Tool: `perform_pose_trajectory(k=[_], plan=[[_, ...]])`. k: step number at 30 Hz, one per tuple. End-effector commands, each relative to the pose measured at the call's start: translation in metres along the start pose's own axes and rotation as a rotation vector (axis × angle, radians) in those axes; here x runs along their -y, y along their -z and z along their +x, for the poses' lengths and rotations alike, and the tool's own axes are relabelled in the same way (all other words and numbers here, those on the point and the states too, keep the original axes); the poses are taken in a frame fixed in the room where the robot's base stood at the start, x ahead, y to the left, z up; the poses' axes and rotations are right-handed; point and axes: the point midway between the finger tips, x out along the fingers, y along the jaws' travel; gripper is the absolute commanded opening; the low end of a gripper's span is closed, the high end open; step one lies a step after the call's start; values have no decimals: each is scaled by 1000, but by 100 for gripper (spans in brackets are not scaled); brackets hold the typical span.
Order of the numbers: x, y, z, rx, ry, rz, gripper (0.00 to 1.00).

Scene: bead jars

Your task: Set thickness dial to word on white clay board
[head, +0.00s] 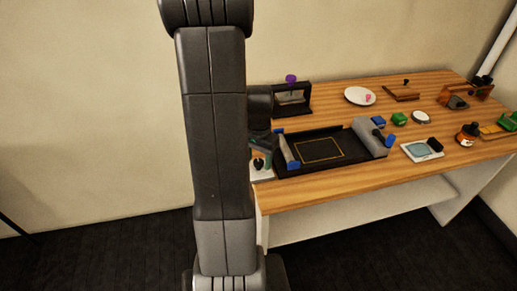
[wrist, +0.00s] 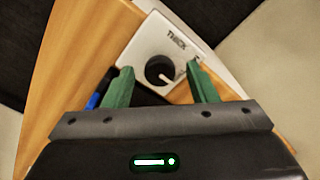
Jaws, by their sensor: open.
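The thickness dial is a black round knob (wrist: 159,68) with a white pointer line on a white plate (wrist: 150,38) lettered "THICK". In the wrist view the pointer aims to the lower right. My gripper (wrist: 159,69) is open, its green fingers on either side of the knob; I cannot tell whether they touch it. In the head view the dial plate (head: 262,175) sits at the table's near left corner, with my gripper (head: 261,146) just above.
A black tray (head: 345,160) with a yellow outline and blue-ended blocks lies right of the dial. A dark frame with a purple knob (head: 291,79) stands behind it. Jars and small tools crowd the right. My arm hides part of the left side.

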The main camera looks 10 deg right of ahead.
Motion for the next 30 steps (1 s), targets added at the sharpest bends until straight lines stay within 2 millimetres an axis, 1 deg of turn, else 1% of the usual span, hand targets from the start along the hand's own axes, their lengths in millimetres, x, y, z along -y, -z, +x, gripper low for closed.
perform_pose_trajectory(k=[5, 8, 12, 15, 18, 21, 24, 30], plan=[[1, 1, -22, -5, 4, 0, 52], [1, 1, -43, -7, 5, 0, 52], [1, 1, -76, -7, 5, 0, 52], [1, 1, -97, -6, 4, 0, 52], [0, 1, -115, -5, 4, 0, 52], [0, 1, -127, -4, 3, 0, 52], [0, 1, -133, -3, 2, 0, 52], [0, 0, -136, -1, 0, 0, 52]])
